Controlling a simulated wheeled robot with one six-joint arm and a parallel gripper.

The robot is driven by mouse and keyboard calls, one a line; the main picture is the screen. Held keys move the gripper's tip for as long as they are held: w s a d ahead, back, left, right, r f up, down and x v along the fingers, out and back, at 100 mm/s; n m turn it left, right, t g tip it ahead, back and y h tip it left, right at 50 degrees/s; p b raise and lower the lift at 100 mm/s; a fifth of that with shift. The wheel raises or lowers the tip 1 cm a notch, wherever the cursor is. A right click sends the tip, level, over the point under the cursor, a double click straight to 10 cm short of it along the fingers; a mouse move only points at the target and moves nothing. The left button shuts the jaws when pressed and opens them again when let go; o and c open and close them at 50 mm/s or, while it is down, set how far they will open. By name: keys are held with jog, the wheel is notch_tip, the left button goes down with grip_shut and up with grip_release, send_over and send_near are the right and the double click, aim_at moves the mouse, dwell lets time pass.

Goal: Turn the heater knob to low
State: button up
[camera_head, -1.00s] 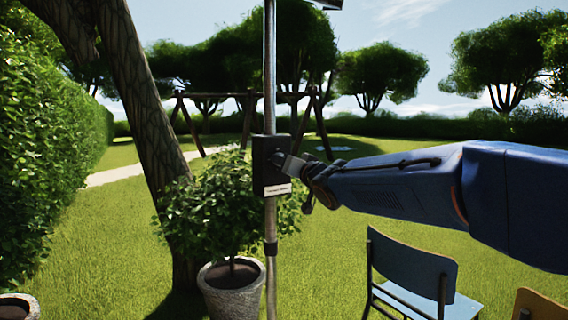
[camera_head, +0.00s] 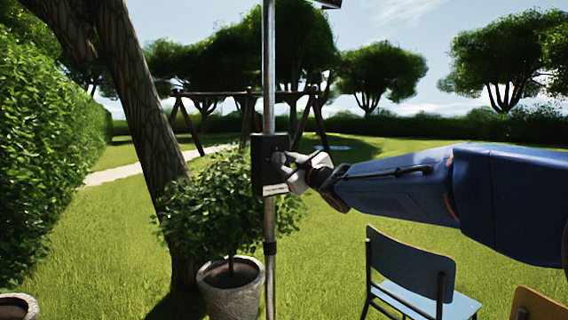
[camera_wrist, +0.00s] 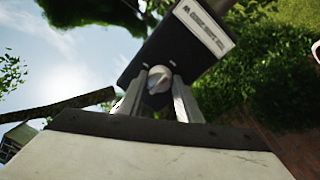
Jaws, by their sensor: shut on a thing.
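The heater's black control box (camera_head: 268,178) is fixed to an upright metal pole (camera_head: 270,90), left of centre in the head view. Its white label strip shows on the same box in the wrist view (camera_wrist: 150,48). The round grey knob (camera_wrist: 160,79) sits on the face of the box. My gripper (camera_head: 283,160) reaches in from the right at the box. In the wrist view my gripper (camera_wrist: 160,92) has one finger on each side of the knob and is shut on it. The wrist picture is strongly rolled. The knob's markings cannot be read.
A potted bush (camera_head: 228,205) stands behind and left of the pole, beside a leaning tree trunk (camera_head: 150,130). A blue chair (camera_head: 412,270) stands below my arm, with part of a wooden chair (camera_head: 540,303) at the lower right. Open lawn lies behind.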

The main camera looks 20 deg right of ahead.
jog(key=n, duration=0.4)
jog(key=shift+d+y, duration=0.15)
jog(key=shift+y, duration=0.15)
jog(key=n, duration=0.5)
jog(key=shift+g+y, duration=0.3)
jog(key=shift+g, duration=0.1)
jog(key=n, duration=0.5)
jog(key=shift+d+r+g, duration=0.1)
jog(key=shift+g, duration=0.2)
jog(key=n, duration=0.4)
jog(key=shift+n+g, duration=0.3)
jog(key=shift+n, duration=0.1)
jog(key=o, duration=1)
jog(key=shift+o, duration=0.2)
jog(key=shift+r, duration=0.1)
